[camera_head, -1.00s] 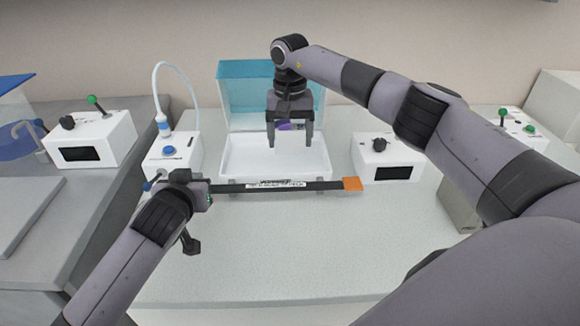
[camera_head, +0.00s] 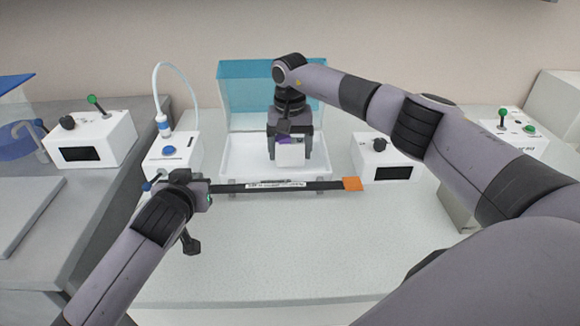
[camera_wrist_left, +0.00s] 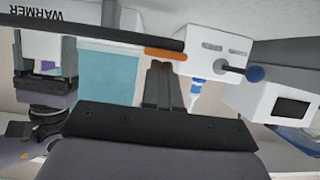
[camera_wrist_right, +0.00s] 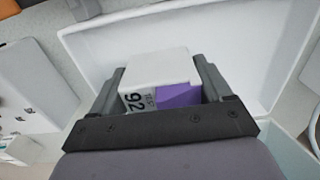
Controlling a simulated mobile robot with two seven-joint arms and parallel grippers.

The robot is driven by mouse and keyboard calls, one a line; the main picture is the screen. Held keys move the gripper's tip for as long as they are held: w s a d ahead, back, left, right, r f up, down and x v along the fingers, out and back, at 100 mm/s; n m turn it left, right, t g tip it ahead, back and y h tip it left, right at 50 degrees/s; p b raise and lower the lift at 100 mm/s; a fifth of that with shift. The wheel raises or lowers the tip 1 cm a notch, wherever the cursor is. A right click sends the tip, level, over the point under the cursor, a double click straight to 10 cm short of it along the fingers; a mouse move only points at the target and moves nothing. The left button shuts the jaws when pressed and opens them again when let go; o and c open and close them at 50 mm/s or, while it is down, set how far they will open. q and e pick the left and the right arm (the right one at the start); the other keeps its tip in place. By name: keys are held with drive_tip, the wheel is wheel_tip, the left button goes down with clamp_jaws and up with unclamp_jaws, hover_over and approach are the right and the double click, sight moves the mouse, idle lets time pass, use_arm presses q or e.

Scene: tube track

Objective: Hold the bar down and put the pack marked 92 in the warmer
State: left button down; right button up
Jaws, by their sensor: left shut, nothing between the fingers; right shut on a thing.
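The warmer (camera_head: 232,165) is a white box with its blue lid (camera_head: 245,90) raised behind it. My right gripper (camera_head: 290,155) is shut on the white and purple pack marked 92 (camera_wrist_right: 150,72). It holds the pack upright over or inside the box; whether the pack touches the floor is unclear. The dark bar (camera_head: 275,186) lies level along the warmer's front, with an orange right end (camera_head: 352,184). My left gripper (camera_head: 203,192) is shut and empty at the bar's left end. The left wrist view shows its fingertips by an orange end (camera_wrist_left: 165,54); contact is unclear.
The bench top in front (camera_head: 290,240) is clear.

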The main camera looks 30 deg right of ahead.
use_arm(q)
drive_tip(key=shift+f, duration=0.15)
use_arm(e)
drive_tip(key=shift+f, duration=0.15)
drive_tip(key=shift+f, duration=0.3)
drive_tip(key=o, duration=1)
use_arm(q)
drive_tip(key=shift+a, duration=0.1)
use_arm(e)
drive_tip(key=r, duration=0.7)
drive_tip(key=shift+s+a+r, duration=0.2)
drive_tip(key=shift+s+a, duration=0.05)
drive_tip(key=shift+s, duration=0.15)
drive_tip(key=s+a+r, duration=0.2)
drive_tip(key=s+a, duration=0.2)
drive_tip(key=s, duration=0.3)
drive_tip(key=s+a+r, duration=0.3)
drive_tip(key=s+a, duration=0.2)
drive_tip(key=s, duration=0.3)
drive_tip(key=shift+s+a+r, duration=0.15)
drive_tip(key=shift+s+a, duration=0.1)
